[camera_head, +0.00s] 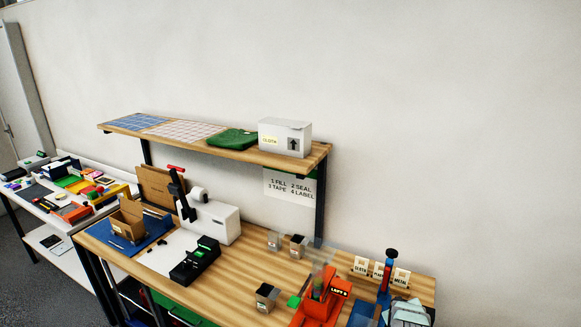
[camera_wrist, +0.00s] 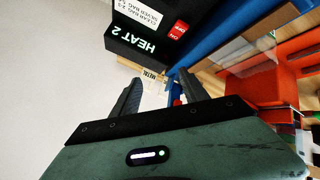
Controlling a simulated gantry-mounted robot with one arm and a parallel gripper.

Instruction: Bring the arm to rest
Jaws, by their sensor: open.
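My gripper (camera_wrist: 160,76) shows in the wrist view with its two dark fingers apart. I see nothing held between them. Blurred small red, blue and pale things show in the gap, behind the fingers. A black box marked HEAT 2 (camera_wrist: 150,35) with a red on/off switch is close above the fingers in that view. I cannot make out my gripper in the head view.
The wooden bench (camera_head: 140,262) carries a white machine (camera_head: 221,222) with a black lever, an open cardboard box (camera_head: 127,218), a black device (camera_head: 194,262) and an orange device (camera_head: 320,308).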

